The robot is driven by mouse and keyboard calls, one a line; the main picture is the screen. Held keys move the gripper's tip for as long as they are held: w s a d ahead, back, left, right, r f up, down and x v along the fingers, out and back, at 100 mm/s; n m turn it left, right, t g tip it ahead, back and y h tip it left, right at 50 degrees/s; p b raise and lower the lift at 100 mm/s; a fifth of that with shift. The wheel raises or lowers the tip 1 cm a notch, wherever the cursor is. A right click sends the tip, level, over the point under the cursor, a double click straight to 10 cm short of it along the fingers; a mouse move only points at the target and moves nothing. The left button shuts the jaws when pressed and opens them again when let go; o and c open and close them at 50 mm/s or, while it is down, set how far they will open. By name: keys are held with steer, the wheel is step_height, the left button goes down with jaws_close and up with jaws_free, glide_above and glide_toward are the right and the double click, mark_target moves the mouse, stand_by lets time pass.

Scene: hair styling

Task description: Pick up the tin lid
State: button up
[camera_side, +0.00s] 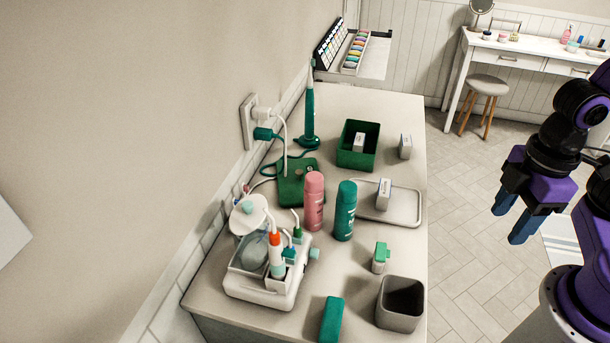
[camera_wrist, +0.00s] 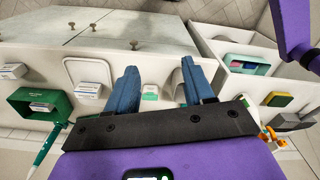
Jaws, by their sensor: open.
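A flat dark green rectangle (camera_side: 291,190), which looks like the tin lid, lies on the counter near the wall, left of the open green tin (camera_side: 358,158). A cord runs close to it, and the pink can partly hides its right side. I cannot make out the lid in the wrist view, where the green tin (camera_wrist: 22,101) shows at the left. My gripper (camera_side: 511,222) is open and empty, off the counter's right side and well away from the lid. Its two blue fingers (camera_wrist: 158,67) are spread apart in the wrist view.
A pink can (camera_side: 314,203) and a teal can (camera_side: 345,212) stand just right of the lid. A teal upright tool (camera_side: 309,115) stands behind it. A white tray (camera_side: 417,208), a grey bin (camera_side: 399,318) and a white caddy (camera_side: 262,290) occupy the counter.

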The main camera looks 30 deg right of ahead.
steer(key=w+a+m, duration=0.5)
steer(key=w, duration=0.5)
steer(key=w+a+r+m+t+h, duration=0.1)
steer(key=w+a+m, duration=0.4)
steer(key=w, duration=0.5)
steer(key=w+a+r+m, duration=0.1)
steer(key=w+a+m, duration=0.4)
steer(key=w, duration=0.6)
steer(key=shift+a+r+t+h, duration=0.15)
steer(key=shift+a, duration=0.4)
steer(key=shift+a+r+t+h, duration=0.1)
steer(key=shift+a+t+h, duration=0.05)
steer(key=shift+a, duration=0.4)
steer(key=w+f+m, duration=0.2)
steer(key=w+m, duration=0.4)
steer(key=w, duration=0.2)
steer(key=h, duration=0.1)
glide_above(299, 171)
steer(key=s+a, duration=0.2)
steer(key=x, duration=0.3)
steer(key=s+a+x, duration=0.1)
steer(key=x, duration=0.6)
steer(key=shift+s+a+f, duration=0.3)
steer(key=shift+s+f, duration=0.05)
steer(key=shift+f, duration=0.1)
steer(key=shift+w+x, duration=0.15)
steer(key=shift+x, duration=1.45)
steer(key=shift+w+x, duration=0.15)
steer(key=shift+x, duration=1.45)
steer(key=shift+d+r, duration=0.1)
